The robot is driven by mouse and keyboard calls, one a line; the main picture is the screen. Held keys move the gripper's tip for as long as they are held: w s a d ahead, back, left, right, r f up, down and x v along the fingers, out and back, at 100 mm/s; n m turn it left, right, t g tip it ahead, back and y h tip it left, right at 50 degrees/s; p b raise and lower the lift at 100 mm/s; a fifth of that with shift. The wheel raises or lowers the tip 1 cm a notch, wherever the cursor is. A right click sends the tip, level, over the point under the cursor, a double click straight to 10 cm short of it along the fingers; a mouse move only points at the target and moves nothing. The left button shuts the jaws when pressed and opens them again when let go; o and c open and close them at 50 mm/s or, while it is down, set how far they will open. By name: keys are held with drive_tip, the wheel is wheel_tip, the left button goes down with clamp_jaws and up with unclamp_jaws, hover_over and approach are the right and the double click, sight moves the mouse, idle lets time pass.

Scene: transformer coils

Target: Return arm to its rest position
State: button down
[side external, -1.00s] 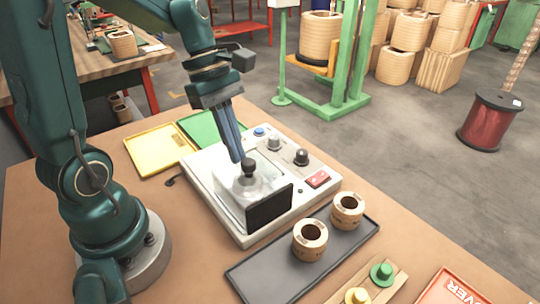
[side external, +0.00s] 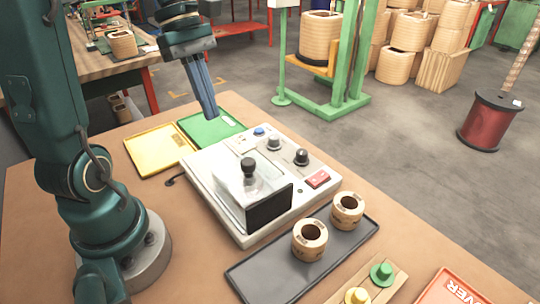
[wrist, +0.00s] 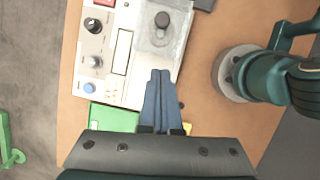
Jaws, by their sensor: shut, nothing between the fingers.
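My gripper (side external: 214,116) is shut and empty. It hangs in the air above the green tray (side external: 216,125), behind the white test device (side external: 213,186). In the wrist view, my gripper (wrist: 162,73) shows with its two blue fingers together, over the near end of the device (wrist: 110,86). The device has a clear cover with a black knob (side external: 248,168) on top and a dark panel at its front. The clear cover appears down.
A yellow tray (side external: 158,150) lies beside the green one. A black tray (side external: 262,272) holds two coils (side external: 309,240). A wooden strip with a yellow and a green peg (side external: 381,272) and a red tray (side external: 440,292) are at the front right. The air around my gripper is clear.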

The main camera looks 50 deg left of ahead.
drive_tip(key=s+d+r+m+y, duration=0.1)
drive_tip(key=s+d+r+m, duration=0.15)
drive_tip(key=d+r, duration=0.25)
drive_tip(key=s+d+f+m+t+y, duration=0.1)
drive_tip(key=d+f+m+t, duration=0.1)
drive_tip(key=m, duration=0.6)
drive_tip(key=s+d+f+m+t+y, duration=0.2)
drive_tip(key=f+m+t, duration=0.1)
drive_tip(key=m, duration=0.6)
drive_tip(key=shift+f, duration=0.9)
